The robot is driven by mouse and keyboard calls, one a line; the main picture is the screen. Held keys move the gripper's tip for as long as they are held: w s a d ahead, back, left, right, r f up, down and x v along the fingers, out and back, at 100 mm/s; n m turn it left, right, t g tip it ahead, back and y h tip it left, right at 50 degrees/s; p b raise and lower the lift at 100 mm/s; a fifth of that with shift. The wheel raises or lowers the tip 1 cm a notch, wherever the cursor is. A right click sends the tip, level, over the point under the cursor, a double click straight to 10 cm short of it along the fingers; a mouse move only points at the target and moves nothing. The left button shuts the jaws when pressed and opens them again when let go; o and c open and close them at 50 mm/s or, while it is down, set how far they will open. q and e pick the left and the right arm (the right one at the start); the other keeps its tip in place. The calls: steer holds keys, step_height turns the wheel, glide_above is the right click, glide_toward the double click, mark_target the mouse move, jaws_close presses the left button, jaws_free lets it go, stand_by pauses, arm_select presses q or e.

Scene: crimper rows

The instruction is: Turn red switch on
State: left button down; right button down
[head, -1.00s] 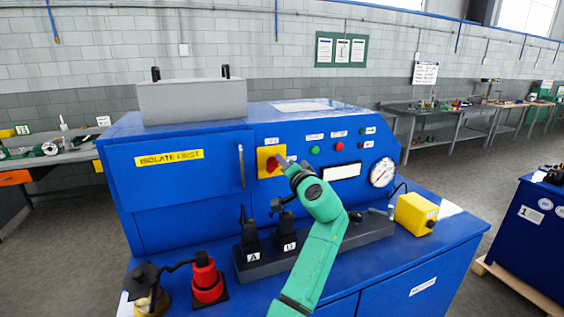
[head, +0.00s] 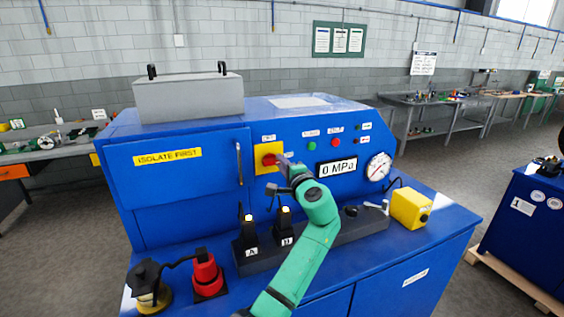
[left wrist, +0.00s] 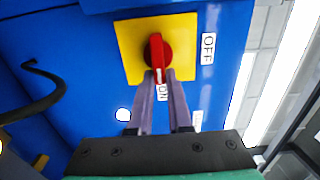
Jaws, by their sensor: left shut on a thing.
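The red switch (head: 269,159) is a rotary knob on a yellow plate (head: 260,168) on the blue machine's front panel. In the left wrist view the red switch (left wrist: 157,52) has its handle pointing at the ON label (left wrist: 162,92); the OFF label (left wrist: 208,48) lies to the right. My left gripper (head: 284,161) is at the panel. In the left wrist view its two fingers (left wrist: 159,76) are on either side of the handle's tip, shut on it. The display (head: 337,168) reads 0 MPa. My right gripper is not in view.
Two black units marked A (head: 248,232) and B (head: 284,226) stand below the panel with lit lamps. A red and black plug (head: 206,275), a yellow box (head: 411,208) and a gauge (head: 378,167) are nearby. A grey box (head: 188,98) sits on top.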

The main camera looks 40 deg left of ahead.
arm_select(q)
steer(key=shift+r, duration=0.2)
steer(key=c, duration=1)
jaws_free()
steer(key=shift+o, duration=0.8)
steer(key=shift+a+f, duration=0.2)
steer(key=shift+a, duration=0.05)
steer(key=b+v, duration=0.6)
steer(key=v, duration=0.8)
steer(key=shift+s+d, duration=0.15)
steer(key=shift+d, duration=0.1)
